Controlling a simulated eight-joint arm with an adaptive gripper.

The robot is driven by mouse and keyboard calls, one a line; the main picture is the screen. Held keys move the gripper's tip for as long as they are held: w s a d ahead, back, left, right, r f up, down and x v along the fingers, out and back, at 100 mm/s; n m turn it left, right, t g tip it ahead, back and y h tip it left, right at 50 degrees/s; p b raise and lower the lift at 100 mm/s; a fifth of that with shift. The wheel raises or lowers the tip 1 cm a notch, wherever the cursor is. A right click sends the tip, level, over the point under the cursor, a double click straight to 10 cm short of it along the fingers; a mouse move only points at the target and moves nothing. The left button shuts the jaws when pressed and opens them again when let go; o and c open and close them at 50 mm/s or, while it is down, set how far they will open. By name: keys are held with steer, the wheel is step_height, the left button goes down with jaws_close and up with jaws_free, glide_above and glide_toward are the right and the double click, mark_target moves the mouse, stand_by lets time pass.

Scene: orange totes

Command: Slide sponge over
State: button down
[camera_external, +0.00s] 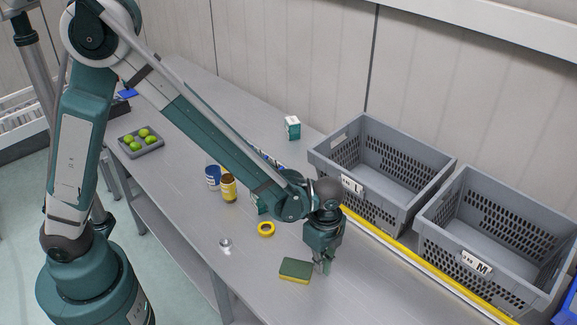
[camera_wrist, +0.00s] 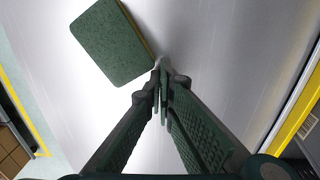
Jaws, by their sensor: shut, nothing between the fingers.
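The sponge (camera_external: 296,270), green on top with a yellow layer below, lies flat on the grey table near its front edge. In the wrist view the sponge (camera_wrist: 112,42) shows its green face at the upper left, turned at an angle. My gripper (camera_external: 327,268) points down just to the right of the sponge, low over the table. In the wrist view my gripper (camera_wrist: 163,72) has its fingertips together, empty, close to the sponge's lower right corner. I cannot tell whether they touch it.
Grey crates (camera_external: 380,170) and (camera_external: 495,240) stand at the right behind a yellow strip (camera_external: 400,251). A yellow tape roll (camera_external: 266,229), a small silvery item (camera_external: 225,243), a yellow can (camera_external: 228,187) and a blue can (camera_external: 212,177) stand left of my gripper. Table around the sponge is clear.

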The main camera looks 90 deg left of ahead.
steer(key=shift+w+d, duration=0.5)
steer(key=shift+w+d+r+b, duration=0.25)
steer(key=shift+w+d+b, duration=0.1)
steer(key=shift+w+d, duration=0.6)
step_height(320, 180, up, 10)
steer(key=p, duration=0.1)
steer(key=shift+f, duration=0.2)
steer(key=shift+s, duration=0.1)
steer(key=s+d+m+p, duration=0.4)
steer(key=d+m, duration=0.3)
steer(key=d, duration=0.2)
steer(key=shift+s, duration=0.75)
steer(key=shift+d+f, duration=0.1)
steer(key=shift+f, duration=0.05)
